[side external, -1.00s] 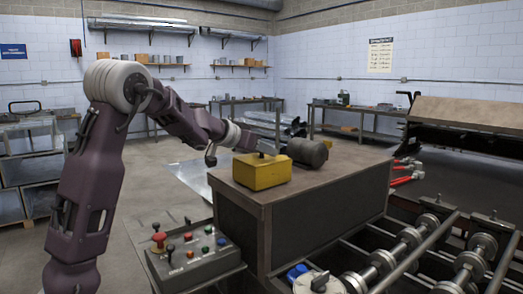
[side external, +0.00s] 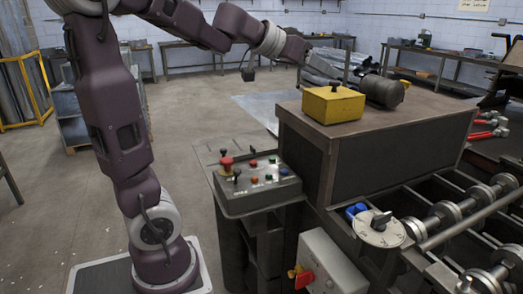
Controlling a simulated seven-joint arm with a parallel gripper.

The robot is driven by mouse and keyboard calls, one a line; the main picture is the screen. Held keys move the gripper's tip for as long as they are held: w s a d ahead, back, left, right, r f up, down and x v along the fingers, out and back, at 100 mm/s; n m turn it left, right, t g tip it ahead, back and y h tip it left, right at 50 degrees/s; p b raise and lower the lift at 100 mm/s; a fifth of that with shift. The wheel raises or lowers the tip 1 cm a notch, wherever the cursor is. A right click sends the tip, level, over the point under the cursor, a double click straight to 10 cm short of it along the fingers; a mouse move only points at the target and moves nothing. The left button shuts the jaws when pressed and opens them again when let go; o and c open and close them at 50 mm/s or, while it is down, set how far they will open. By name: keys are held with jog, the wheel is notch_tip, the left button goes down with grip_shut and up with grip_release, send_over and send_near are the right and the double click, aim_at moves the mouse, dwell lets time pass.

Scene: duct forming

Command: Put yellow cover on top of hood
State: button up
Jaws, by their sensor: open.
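The yellow cover (side external: 333,105) is a yellow box with a small black knob on top. It rests upright on the brown top of a dark cabinet (side external: 400,155), near its left end. A dark grey cylinder (side external: 383,91) lies on the same top, just right of and behind the cover. I cannot tell for certain which part is the hood. My gripper (side external: 303,49) is open and empty, up and to the left of the cover in the picture, apart from it. Its fingers are small and hard to make out against the background.
A control box with buttons (side external: 257,180) stands left of the cabinet. A roller frame (side external: 450,215) and a dial (side external: 380,228) are at the front right. Red-handled tools (side external: 488,130) lie at the right. Open floor (side external: 190,110) is behind the control box.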

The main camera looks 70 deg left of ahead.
jog(key=s+d+f+m+g+h, duration=0.1)
jog(key=s+d+f+g+h, duration=0.1)
jog(key=s+d, duration=0.5)
jog(key=s+d+f+m+g+h, duration=0.1)
jog(key=s+d+h, duration=0.15)
jog(key=d, duration=0.85)
jog(key=s+f+g+y, duration=0.2)
jog(key=s+f, duration=0.3)
jog(key=s, duration=0.3)
jog(key=s+d+f+g+y, duration=0.1)
jog(key=s+f+g+y, duration=0.1)
jog(key=s+f, duration=0.4)
jog(key=shift+s+f+n, duration=0.15)
jog(key=shift+s+n, duration=0.15)
jog(key=shift+s, duration=0.85)
